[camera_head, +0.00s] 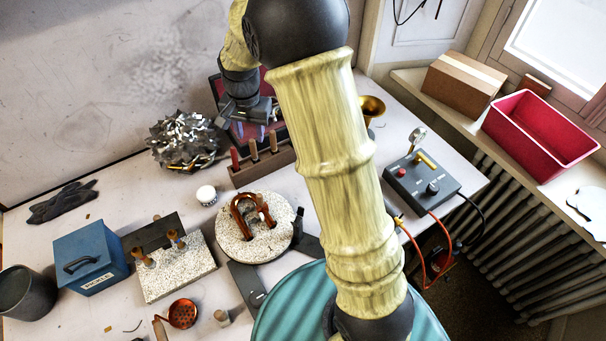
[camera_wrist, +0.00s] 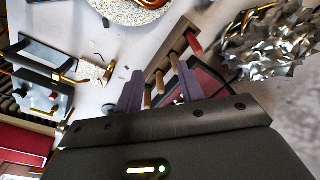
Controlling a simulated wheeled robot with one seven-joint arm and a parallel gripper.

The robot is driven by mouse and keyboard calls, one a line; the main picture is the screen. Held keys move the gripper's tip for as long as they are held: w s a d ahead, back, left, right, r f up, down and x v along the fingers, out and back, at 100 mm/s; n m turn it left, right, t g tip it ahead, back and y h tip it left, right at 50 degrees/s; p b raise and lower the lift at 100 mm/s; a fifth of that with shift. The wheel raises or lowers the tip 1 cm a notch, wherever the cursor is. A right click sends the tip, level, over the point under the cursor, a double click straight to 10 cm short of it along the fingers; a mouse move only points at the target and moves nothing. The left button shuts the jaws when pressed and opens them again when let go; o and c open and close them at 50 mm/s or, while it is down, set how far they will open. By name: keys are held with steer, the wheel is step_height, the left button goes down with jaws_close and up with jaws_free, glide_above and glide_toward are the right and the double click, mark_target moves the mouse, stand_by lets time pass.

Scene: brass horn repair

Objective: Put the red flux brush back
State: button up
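A wooden rack (camera_head: 268,172) stands near the back of the bench. A red-handled brush (camera_head: 235,158) stands upright in its left end. Plain wooden handles (camera_head: 253,148) stand in the rack beside it. In the wrist view the rack (camera_wrist: 183,41) runs diagonally, with the red handle (camera_wrist: 194,41) at its far upper end. My gripper (camera_head: 254,128) is behind and above the rack. In the wrist view my gripper (camera_wrist: 159,86) has its purple-grey fingers apart, with wooden handles seen between them. I see nothing held. The brush's lower end is hidden in the rack.
A pile of silvery scrap (camera_head: 185,140) lies left of the rack. A dark red mat or tray (camera_head: 219,92) lies behind it. A round speckled block (camera_head: 228,236) with copper parts stands in front. A control box (camera_head: 421,181) is to the right. My arm hides the bench middle.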

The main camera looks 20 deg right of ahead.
steer(key=s+d+n+t, duration=0.1)
steer(key=s+d+n, duration=0.2)
steer(key=s, duration=0.6)
steer(key=s+d+r+n, duration=0.1)
steer(key=s+d+n, duration=0.2)
steer(key=s, duration=0.7)
steer(key=shift+s+d+t, duration=0.2)
steer(key=shift+d+t, duration=0.2)
steer(key=shift+d, duration=0.45)
steer(key=o, duration=1)
steer(key=shift+r, duration=0.2)
steer(key=o, duration=0.3)
steer(key=shift+w+d+r+p, duration=0.1)
steer(key=shift+d+r+p, duration=0.15)
steer(key=shift+p, duration=0.1)
steer(key=shift+o, duration=0.3)
steer(key=w+d+r+n+g+h+p, duration=0.1)
steer(key=w+d+r+p, duration=0.2)
steer(key=d+p, duration=0.6)
steer(key=shift+d+r+g, duration=0.2)
steer(key=shift+d+g, duration=0.1)
steer(key=s+d+n+g+p, duration=0.1)
steer(key=d+p, duration=0.8)
steer(key=d, duration=0.3)
steer(key=shift+d+n+y+p, duration=0.15)
steer(key=shift+n+y+p, duration=0.15)
steer(key=shift+y+p, duration=0.1)
